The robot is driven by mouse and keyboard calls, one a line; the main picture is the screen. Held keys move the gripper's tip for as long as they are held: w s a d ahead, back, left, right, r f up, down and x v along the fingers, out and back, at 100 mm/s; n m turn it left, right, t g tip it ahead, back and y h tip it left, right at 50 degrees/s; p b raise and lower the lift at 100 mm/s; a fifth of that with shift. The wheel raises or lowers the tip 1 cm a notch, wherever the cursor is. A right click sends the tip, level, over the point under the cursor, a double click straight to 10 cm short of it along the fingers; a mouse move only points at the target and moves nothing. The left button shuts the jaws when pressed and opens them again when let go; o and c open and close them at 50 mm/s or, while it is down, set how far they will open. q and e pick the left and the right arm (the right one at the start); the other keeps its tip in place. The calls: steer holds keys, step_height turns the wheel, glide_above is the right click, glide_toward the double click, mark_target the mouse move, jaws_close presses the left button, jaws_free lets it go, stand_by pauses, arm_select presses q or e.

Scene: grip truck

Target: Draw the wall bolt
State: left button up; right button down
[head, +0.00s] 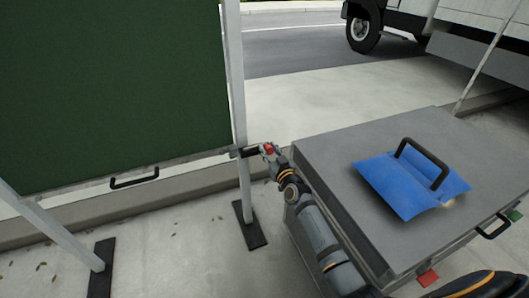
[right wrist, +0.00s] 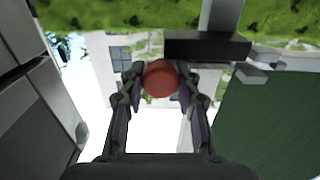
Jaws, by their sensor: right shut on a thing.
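The wall bolt shows as a red knob (head: 269,148) beside a dark bolt housing (head: 248,151) on the grey post at the right edge of the green panel (head: 120,85). My right gripper (head: 268,152) is at the knob, its fingers on either side. In the right wrist view the round red knob (right wrist: 160,79) sits between the fingertips of my right gripper (right wrist: 160,88), which is shut on it. The dark housing (right wrist: 207,46) is just above and right of the knob there. My left gripper is not in view.
A grey box (head: 350,155) stands right of the post, close beside my right arm. A blue piece with a black handle (head: 410,185) lies on its top. The panel has a black handle (head: 134,178) at its lower edge. A truck (head: 430,25) stands behind on the road.

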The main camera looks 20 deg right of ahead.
steer(key=shift+d+r, duration=0.1)
steer(key=c, duration=1.3)
jaws_free()
steer(key=o, duration=0.3)
steer(key=shift+d, duration=0.2)
steer(key=shift+o, duration=0.2)
steer(key=shift+s, duration=0.35)
steer(key=s, duration=1.1)
steer(key=shift+s, duration=0.2)
steer(key=shift+d, duration=0.15)
